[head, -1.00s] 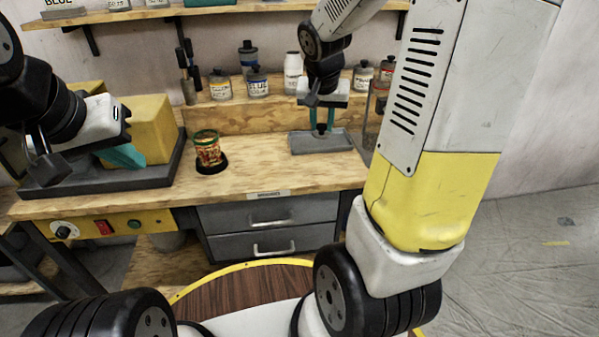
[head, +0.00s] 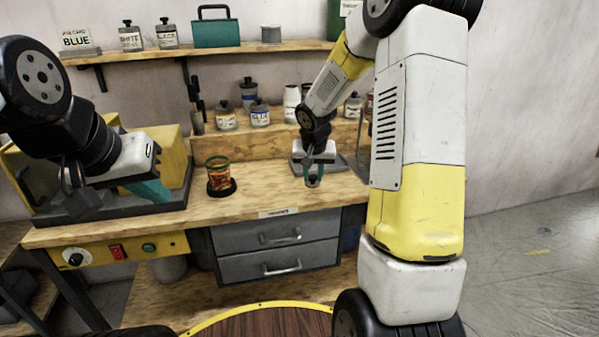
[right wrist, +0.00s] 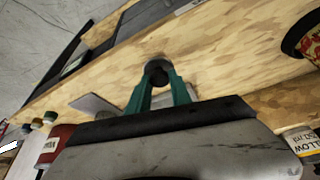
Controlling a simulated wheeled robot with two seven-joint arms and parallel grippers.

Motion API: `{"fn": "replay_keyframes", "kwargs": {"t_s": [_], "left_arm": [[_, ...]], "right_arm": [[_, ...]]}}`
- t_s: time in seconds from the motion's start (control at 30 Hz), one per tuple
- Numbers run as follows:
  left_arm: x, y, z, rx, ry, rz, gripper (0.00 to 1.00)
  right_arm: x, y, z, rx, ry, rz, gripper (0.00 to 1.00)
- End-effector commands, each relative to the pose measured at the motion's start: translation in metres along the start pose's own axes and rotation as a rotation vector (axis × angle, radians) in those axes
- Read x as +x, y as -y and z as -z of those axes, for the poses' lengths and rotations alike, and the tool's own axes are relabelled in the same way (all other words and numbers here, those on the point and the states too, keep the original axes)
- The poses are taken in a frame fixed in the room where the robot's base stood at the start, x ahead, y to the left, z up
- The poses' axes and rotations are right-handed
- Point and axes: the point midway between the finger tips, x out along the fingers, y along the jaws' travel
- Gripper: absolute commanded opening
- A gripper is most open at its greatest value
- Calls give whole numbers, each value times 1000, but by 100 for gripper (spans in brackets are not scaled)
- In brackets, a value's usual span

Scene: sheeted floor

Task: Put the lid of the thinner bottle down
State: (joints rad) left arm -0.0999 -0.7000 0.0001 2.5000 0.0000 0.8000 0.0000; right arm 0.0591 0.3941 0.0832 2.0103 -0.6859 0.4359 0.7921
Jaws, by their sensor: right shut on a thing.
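My right gripper (head: 313,182) is shut on a small dark round lid (right wrist: 157,72), seen between its teal fingertips in the right wrist view. It holds the lid over the bare wooden bench top (head: 265,187), in front of the grey tray (head: 338,166). Whether the lid touches the wood I cannot tell. I cannot tell which container is the thinner bottle; a white bottle (head: 291,101) stands at the back behind my right arm. My left gripper (head: 150,188) hangs over the left of the bench, by the yellow block; its finger gap is not clear.
A patterned can (head: 217,175) stands on a dark round base left of my right gripper. Several labelled jars (head: 260,114) stand on the raised ledge behind. A red container (right wrist: 55,145) shows in the right wrist view. Bench wood between can and gripper is clear.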

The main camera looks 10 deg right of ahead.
Motion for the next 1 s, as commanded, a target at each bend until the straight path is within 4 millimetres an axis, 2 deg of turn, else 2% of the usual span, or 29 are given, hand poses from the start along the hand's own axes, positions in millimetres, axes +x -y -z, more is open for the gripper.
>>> {"fn": "replay_keyframes", "kwargs": {"t_s": [0.1, 0.27, 0.37, 0.6, 0.93, 0.97, 1.0], "left_arm": [[0, 0, 0, 0, 0, 0, 0], [0, 0, 0, 0, 0, 0, 0], [0, 0, 0, 0, 0, 0, 0], [0, 0, 0, 0, 0, 0, 0], [0, 0, 0, 0, 0, 0, 0], [0, 0, 0, 0, 0, 0, 0], [0, 0, 0, 0, 0, 0, 0]], "right_arm": [[11, 6, 20, 1, 1, 0, 0], [17, 10, 31, 0, 1, 0, 0], [22, 10, 29, -1, 2, -1, 0], [49, 10, 17, -1, 2, -1, 0], [52, 10, 16, -1, 1, 0, 0], [52, 10, 16, 0, 0, 0, 27], [51, 10, 17, 0, 0, 0, 35]]}}
